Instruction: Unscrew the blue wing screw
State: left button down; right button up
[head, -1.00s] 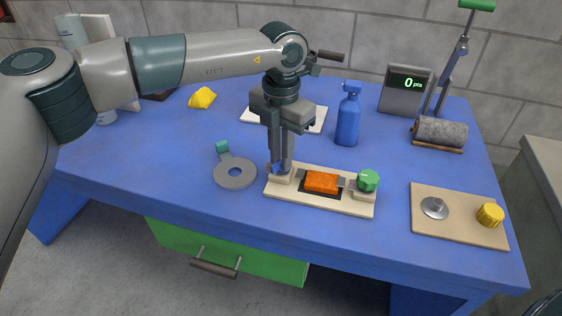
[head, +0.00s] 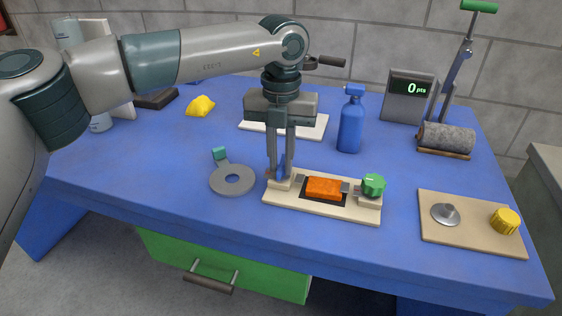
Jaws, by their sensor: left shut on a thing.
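The blue wing screw (head: 281,172) stands at the left end of the beige board (head: 330,209), on a small raised block. My left gripper (head: 281,170) points straight down and is shut on the wing screw; its fingers hide part of it. On the same board, an orange felt piece (head: 325,188) lies on a dark patch in the middle. A green knob (head: 374,184) sits on a block at the board's right end. My right gripper is not in view.
A second board with a yellow knob (head: 506,221) is at the right. A yellow lump (head: 200,106) lies at the back left.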

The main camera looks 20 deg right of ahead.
aim_at(281, 163)
pick_arm(q)
jog(key=shift+r, duration=0.15)
jog(key=c, duration=1.7)
grip_release()
notch_tip(281, 163, up, 17)
jog(key=shift+r, duration=0.15)
